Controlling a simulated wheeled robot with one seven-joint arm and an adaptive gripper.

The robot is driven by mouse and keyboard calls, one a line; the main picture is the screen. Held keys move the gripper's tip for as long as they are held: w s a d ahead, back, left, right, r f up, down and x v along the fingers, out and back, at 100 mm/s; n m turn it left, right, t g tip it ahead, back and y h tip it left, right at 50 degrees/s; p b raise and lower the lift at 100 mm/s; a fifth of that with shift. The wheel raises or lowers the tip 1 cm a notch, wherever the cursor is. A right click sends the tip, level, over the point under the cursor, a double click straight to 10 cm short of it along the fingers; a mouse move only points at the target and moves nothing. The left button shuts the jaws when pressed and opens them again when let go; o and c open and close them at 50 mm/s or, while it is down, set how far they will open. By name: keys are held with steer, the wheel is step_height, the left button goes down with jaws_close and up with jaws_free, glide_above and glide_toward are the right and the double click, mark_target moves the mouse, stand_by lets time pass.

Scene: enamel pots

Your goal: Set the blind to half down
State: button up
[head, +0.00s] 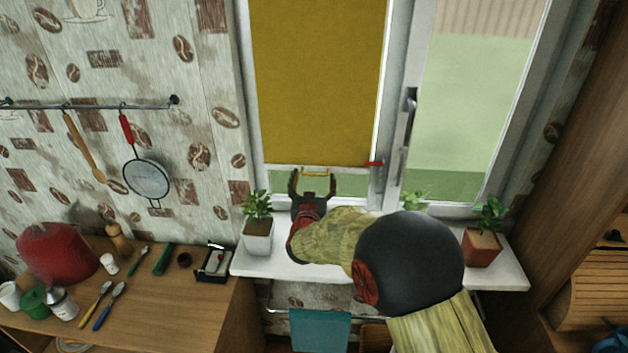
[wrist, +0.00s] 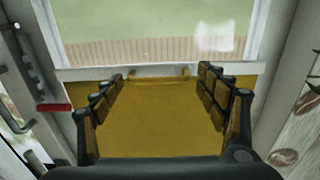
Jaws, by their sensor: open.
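The yellow blind (head: 318,85) hangs over the left window pane and covers most of it. Its pale bottom bar (head: 283,167) has a small yellow pull handle (head: 316,174). A red mark (head: 375,163) sits on the frame at the blind's right, close to the bar's level. In the wrist view, the red mark (wrist: 53,107) lies on the cloth side of the bar (wrist: 90,73). My gripper (head: 312,180) is open at the handle. In the wrist view, the handle (wrist: 158,72) shows between the spread fingertips; I cannot tell whether they touch it.
A white-potted plant (head: 257,236) stands left of my gripper on the sill (head: 512,275), and a terracotta-potted plant (head: 482,248) stands at the right. The window handle (head: 408,110) sticks out right of the blind. A wooden counter (head: 150,300) with utensils is at lower left.

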steer(key=shift+w, duration=0.25)
steer(key=shift+c, duration=0.6)
steer(key=shift+r, duration=0.1)
steer(key=c, duration=1.3)
step_height(320, 180, up, 42)
steer(key=p, duration=2.3)
steer(key=shift+s, duration=0.1)
steer(key=shift+c, duration=0.2)
steer(key=shift+f, duration=0.2)
steer(key=o, duration=1.3)
steer(key=shift+o, duration=0.8)
steer(key=shift+a, duration=0.15)
